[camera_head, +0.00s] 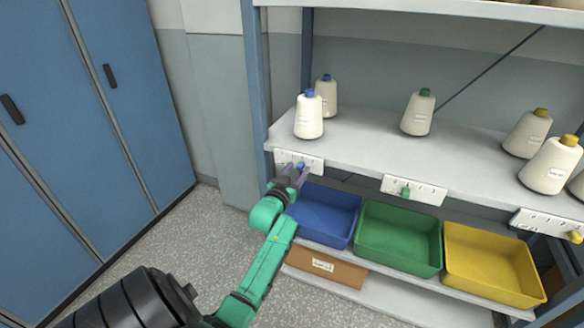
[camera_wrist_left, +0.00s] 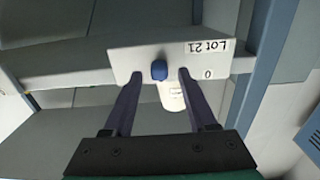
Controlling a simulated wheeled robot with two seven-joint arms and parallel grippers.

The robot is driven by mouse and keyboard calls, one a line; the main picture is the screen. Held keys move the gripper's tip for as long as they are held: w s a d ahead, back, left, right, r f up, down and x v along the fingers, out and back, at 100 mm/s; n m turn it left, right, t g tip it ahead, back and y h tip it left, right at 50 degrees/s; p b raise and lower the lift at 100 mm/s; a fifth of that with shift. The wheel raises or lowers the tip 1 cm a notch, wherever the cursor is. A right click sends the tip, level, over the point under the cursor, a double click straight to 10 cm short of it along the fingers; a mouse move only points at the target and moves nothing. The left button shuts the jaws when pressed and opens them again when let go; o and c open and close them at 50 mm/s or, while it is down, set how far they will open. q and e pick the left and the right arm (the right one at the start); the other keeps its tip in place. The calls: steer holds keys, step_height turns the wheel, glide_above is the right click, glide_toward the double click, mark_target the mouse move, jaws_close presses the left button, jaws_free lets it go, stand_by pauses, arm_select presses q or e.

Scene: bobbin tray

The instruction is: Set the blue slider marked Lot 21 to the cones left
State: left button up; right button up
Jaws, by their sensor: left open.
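The blue slider knob (camera_head: 301,166) sits on a white scale plate (camera_head: 316,164) on the shelf's front edge at the left. In the left wrist view the knob (camera_wrist_left: 159,70) is between the fingertips, with a gap on both sides. The plate there (camera_wrist_left: 128,62) reads "Lot 21" upside down, with a 0 near its right end; other marks are hidden. My left gripper (camera_head: 293,174) is open around the knob. Two blue-capped cones (camera_head: 308,117) (camera_head: 326,90) stand on the shelf above the plate. My right gripper is out of view.
A green-capped cone (camera_head: 418,113) and several yellow-capped cones (camera_head: 550,165) stand farther right. A green slider (camera_head: 406,192) and a yellow slider (camera_head: 575,236) are on other plates. Blue (camera_head: 352,238), green (camera_head: 400,266) and yellow (camera_head: 490,293) bins sit below. A blue post (camera_head: 256,85) borders the shelf.

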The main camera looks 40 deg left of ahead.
arm_select(q)
steer(key=v, duration=1.4)
steer(key=shift+s+b, duration=0.2)
steer(key=shift+b, duration=0.15)
steer(key=shift+d, duration=0.1)
